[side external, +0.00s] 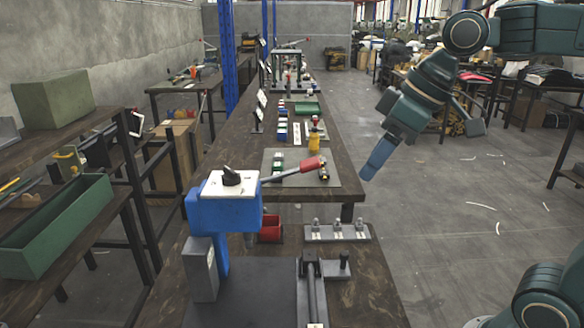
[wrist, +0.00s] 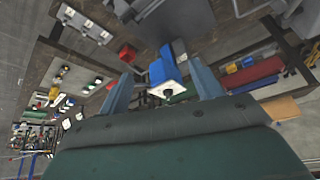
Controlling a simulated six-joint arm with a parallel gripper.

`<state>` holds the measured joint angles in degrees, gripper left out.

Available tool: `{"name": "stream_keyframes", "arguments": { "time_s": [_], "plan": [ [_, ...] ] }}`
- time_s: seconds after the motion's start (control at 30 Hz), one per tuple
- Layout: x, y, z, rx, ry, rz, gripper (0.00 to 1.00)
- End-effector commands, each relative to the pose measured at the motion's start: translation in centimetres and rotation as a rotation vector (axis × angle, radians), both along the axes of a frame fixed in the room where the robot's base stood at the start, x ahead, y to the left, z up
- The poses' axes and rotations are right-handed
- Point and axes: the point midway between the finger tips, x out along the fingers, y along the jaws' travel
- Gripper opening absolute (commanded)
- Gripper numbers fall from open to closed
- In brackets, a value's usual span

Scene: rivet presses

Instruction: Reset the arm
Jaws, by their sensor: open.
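My gripper (side external: 370,170) hangs in the air at the right of the side view, its blue fingers pointing down and left. It is beside the long workbench and above the floor, apart from everything. In the wrist view my gripper (wrist: 161,72) shows two blue fingers spread wide with nothing held between them. The blue rivet press (side external: 226,210), with a white top, black knob and red-handled lever (side external: 312,164), stands on the near bench. The press also shows well beyond the fingers in the wrist view (wrist: 157,71).
A grey fixture strip with several pegs (side external: 337,233) and a red bin (side external: 270,229) sit near the press. A shelf with a green tray (side external: 58,232) stands left. Open floor (side external: 440,230) lies right.

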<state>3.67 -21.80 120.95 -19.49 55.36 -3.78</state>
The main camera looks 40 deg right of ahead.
Motion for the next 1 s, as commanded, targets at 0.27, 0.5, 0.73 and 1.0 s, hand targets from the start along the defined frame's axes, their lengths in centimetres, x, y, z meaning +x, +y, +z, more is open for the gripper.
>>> {"name": "stream_keyframes", "arguments": {
  "time_s": [0.27,0.5,0.73,1.0],
  "plan": [
    [-6.1,-1.9,-3.2,-0.007,-0.021,-0.182,0.65],
    [-9.6,-3.5,-5.8,-0.015,-0.037,-0.299,0.65],
    [-10.5,-4.0,-6.7,-0.018,-0.039,-0.333,0.65],
    [-10.5,-4.0,-6.7,-0.018,-0.039,-0.333,0.65]
  ]
}}
